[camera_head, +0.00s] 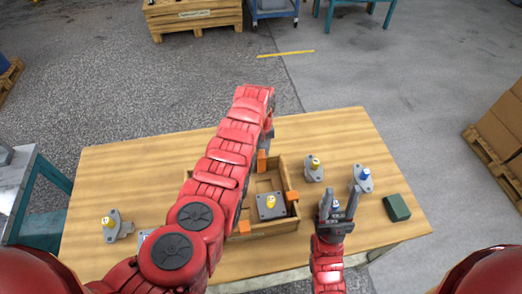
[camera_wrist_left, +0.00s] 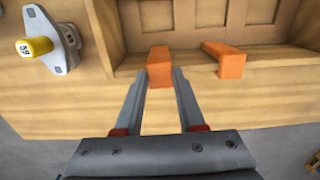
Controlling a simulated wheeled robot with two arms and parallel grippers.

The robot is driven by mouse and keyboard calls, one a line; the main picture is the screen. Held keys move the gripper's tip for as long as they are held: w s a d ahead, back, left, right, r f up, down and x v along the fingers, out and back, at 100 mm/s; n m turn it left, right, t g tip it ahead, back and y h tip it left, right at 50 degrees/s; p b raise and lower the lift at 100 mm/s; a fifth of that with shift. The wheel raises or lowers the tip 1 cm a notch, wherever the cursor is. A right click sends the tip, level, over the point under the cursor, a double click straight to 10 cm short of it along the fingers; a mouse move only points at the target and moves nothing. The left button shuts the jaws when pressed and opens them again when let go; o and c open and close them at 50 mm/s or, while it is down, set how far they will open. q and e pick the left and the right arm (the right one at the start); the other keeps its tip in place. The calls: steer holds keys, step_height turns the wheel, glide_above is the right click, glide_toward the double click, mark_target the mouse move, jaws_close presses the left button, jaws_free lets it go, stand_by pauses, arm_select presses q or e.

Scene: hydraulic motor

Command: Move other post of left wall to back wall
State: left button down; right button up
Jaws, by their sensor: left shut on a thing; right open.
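My left gripper (camera_wrist_left: 163,75) is shut on an orange post (camera_wrist_left: 160,66), which also shows in the head view (camera_head: 262,162). The post is at the back wall of the wooden box (camera_head: 284,168), near its right corner in the head view. A second orange post (camera_wrist_left: 228,60) stands on the same wall, to the right in the wrist view. Other orange posts show at the right wall (camera_head: 291,196) and the front wall (camera_head: 244,227). My right gripper (camera_head: 339,194) is open, right of the box.
A grey plate with a yellow knob (camera_head: 267,207) lies in the box. Yellow-capped parts (camera_head: 314,168) (camera_head: 112,226), a blue-capped part (camera_head: 363,178) and a green block (camera_head: 397,207) stand on the table (camera_head: 340,125). The table's back right is bare.

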arm_select(q)
steer(key=shift+f+b, duration=0.45)
steer(key=shift+f, duration=0.15)
steer(key=shift+c, duration=2.1)
jaws_free()
steer(key=shift+r, duration=0.1)
steer(key=r+b, duration=0.1)
steer(key=r, duration=0.4)
steer(key=r+b, duration=0.1)
steer(key=r, duration=0.2)
steer(key=shift+w+r+b, duration=0.25)
steer(key=shift+b, duration=0.05)
step_height(320, 180, up, 9)
steer(key=p, duration=0.1)
steer(key=shift+f, duration=0.15)
